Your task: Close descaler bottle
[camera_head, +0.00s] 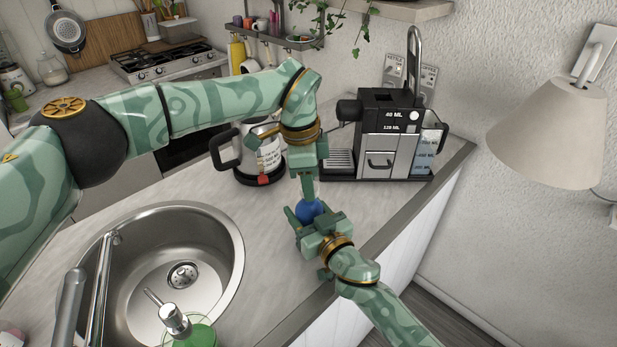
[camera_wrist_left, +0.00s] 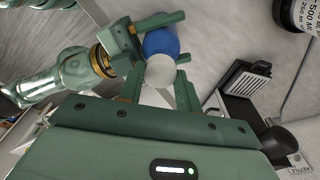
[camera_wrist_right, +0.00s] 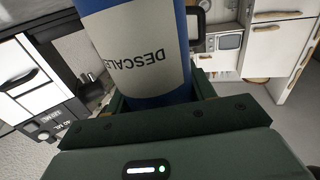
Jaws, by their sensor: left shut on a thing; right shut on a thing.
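The descaler bottle is blue with a white label, and its blue body (camera_head: 308,211) shows over the counter in the head view. My right gripper (camera_head: 309,222) is shut around its body. In the right wrist view the bottle's label (camera_wrist_right: 143,55) reads "DESCAL", upside down in the picture. My left gripper (camera_head: 309,190) points down from above and is shut on a white cap (camera_wrist_left: 161,70) at the bottle's top. In the left wrist view the blue body (camera_wrist_left: 160,43) lies directly beyond the cap. I cannot tell whether the cap is seated on the neck.
A coffee machine (camera_head: 388,140) stands behind the grippers, with a kettle (camera_head: 257,155) to its left. A sink (camera_head: 225,235) with a tap is at the left, and a green soap dispenser (camera_head: 195,335) is at the front. The counter edge (camera_head: 412,205) runs along the right.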

